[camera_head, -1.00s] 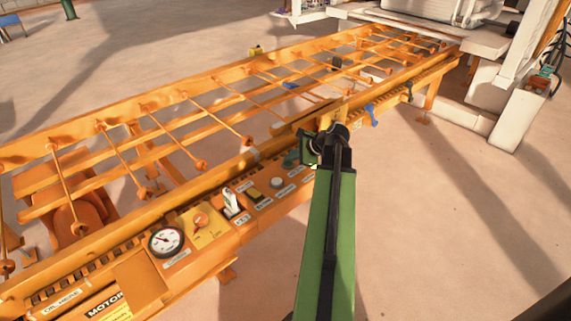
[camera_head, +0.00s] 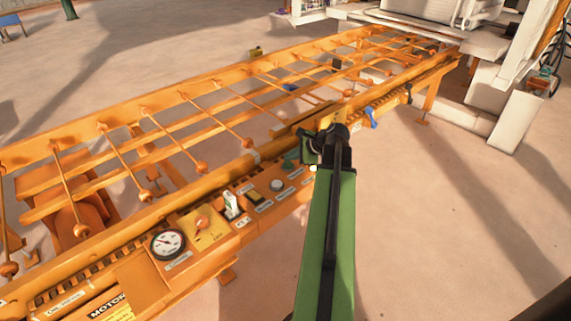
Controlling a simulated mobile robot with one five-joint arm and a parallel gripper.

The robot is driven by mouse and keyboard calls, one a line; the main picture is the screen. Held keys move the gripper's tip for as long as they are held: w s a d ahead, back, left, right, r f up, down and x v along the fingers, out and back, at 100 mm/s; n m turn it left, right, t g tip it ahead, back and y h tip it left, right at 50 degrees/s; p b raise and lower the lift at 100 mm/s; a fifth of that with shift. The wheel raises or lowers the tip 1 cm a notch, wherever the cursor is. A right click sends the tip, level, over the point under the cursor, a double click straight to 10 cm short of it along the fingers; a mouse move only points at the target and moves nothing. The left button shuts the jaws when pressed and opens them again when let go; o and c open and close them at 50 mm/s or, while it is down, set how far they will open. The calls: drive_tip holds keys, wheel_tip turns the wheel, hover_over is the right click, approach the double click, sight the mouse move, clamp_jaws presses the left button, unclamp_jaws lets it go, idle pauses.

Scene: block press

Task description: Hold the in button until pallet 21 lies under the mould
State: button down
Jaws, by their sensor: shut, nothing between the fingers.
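The control panel (camera_head: 222,224) runs along the near side of an orange conveyor frame (camera_head: 100,245). My gripper (camera_head: 308,158) is at the right part of this panel, seen from behind my green arm. It is shut, and its fingertips are mostly hidden by its own body. A dark green part (camera_head: 291,159) shows just left of it; I cannot tell what it is. The in button cannot be made out, and whether my gripper touches a button is hidden. The white press (camera_head: 440,12) stands at the far right end. I cannot make out pallet 21 or the mould.
The panel also bears a gauge (camera_head: 167,243), an orange knob (camera_head: 202,222), a white switch (camera_head: 232,203) and a round white button (camera_head: 277,185). A blue handle (camera_head: 370,115) sits further along the rail.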

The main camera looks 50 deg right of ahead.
sight(290, 165)
drive_tip(key=shift+r, duration=0.15)
wheel_tip(290, 165, up, 5)
drive_tip(key=p, duration=0.5)
drive_tip(key=shift+r, duration=0.1)
idle(1.0)
